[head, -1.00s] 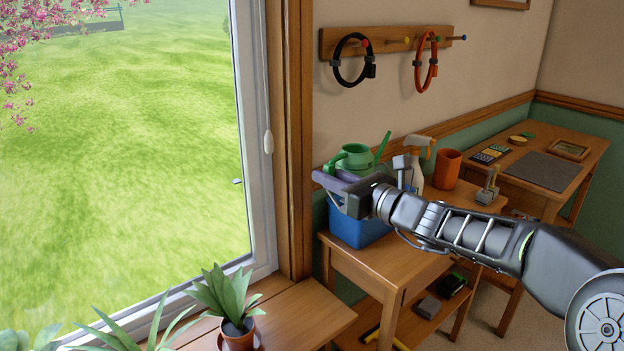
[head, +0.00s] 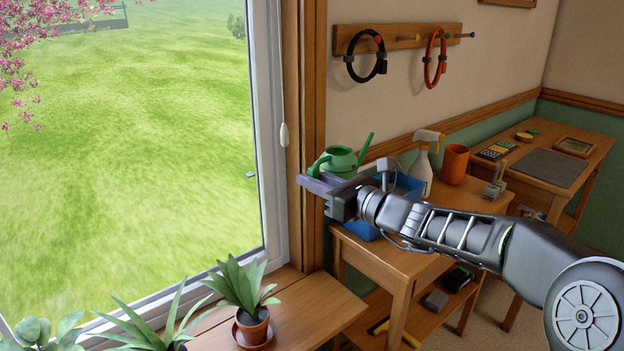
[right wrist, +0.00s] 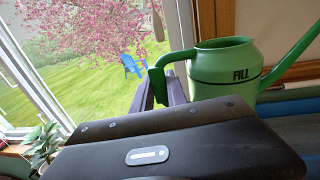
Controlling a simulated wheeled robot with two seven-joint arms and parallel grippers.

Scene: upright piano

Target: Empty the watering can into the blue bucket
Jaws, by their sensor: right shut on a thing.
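The green watering can (head: 342,163) is held by my right gripper (head: 318,182), which is shut on its handle (right wrist: 172,62). In the right wrist view the can's body (right wrist: 222,75) bears the word FILL and looks roughly upright, with its spout rising to the right. The blue bucket (head: 361,231) stands on the wooden side table. My right gripper and forearm hide much of it; part of its inside shows to the right of the wrist. In the head view the can is above and left of the bucket. The can's inside is hidden. My left gripper is not in view.
A spray bottle (head: 423,165), an orange cup (head: 455,164) and a small metal tool (head: 495,182) stand right of the bucket. The window frame (head: 312,120) is close on the left. Potted plants (head: 250,325) stand on the sill in front.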

